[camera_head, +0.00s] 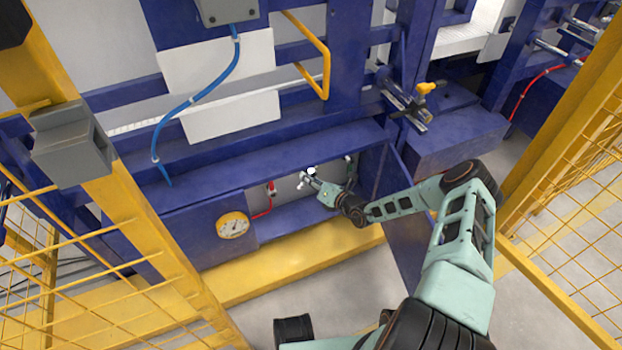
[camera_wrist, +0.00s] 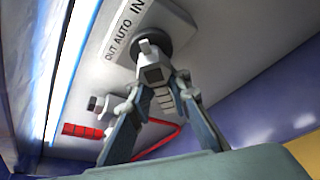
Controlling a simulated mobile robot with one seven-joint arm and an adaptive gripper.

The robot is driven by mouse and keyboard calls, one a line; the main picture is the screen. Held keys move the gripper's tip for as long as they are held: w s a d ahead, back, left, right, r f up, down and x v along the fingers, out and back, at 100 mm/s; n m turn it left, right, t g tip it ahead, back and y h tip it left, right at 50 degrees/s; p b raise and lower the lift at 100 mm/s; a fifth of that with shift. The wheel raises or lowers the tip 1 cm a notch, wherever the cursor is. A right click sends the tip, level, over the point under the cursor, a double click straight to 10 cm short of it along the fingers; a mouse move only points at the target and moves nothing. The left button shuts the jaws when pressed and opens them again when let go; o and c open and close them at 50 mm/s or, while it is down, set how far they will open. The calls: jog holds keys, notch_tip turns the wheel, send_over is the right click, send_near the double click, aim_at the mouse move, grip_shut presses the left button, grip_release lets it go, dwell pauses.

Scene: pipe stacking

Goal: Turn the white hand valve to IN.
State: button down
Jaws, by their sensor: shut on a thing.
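The white hand valve (camera_wrist: 152,72) sits on a dark round base under a pale label plate (camera_wrist: 165,14) in the wrist view. The plate reads OUT, AUTO and IN, with IN at the upper right end. My gripper (camera_wrist: 160,92) has its two fingers around the valve's handle and is shut on it. The fingers hide part of the handle, so I cannot tell exactly which mark it points at. In the head view the valve (camera_head: 311,170) is a small white spot in the recess, with my gripper (camera_head: 307,182) at it.
A red-handled valve (camera_head: 271,187) with a red hose is left of my gripper, and a round gauge (camera_head: 233,226) is further left. Blue frame beams (camera_head: 250,165) border the recess above and at the right. Yellow mesh fences (camera_head: 570,170) stand on both sides.

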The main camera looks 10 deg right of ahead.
dwell(0.4)
jog(key=c, duration=2)
grip_release()
jog(key=v, duration=1.2)
jog(key=shift+s, duration=0.1)
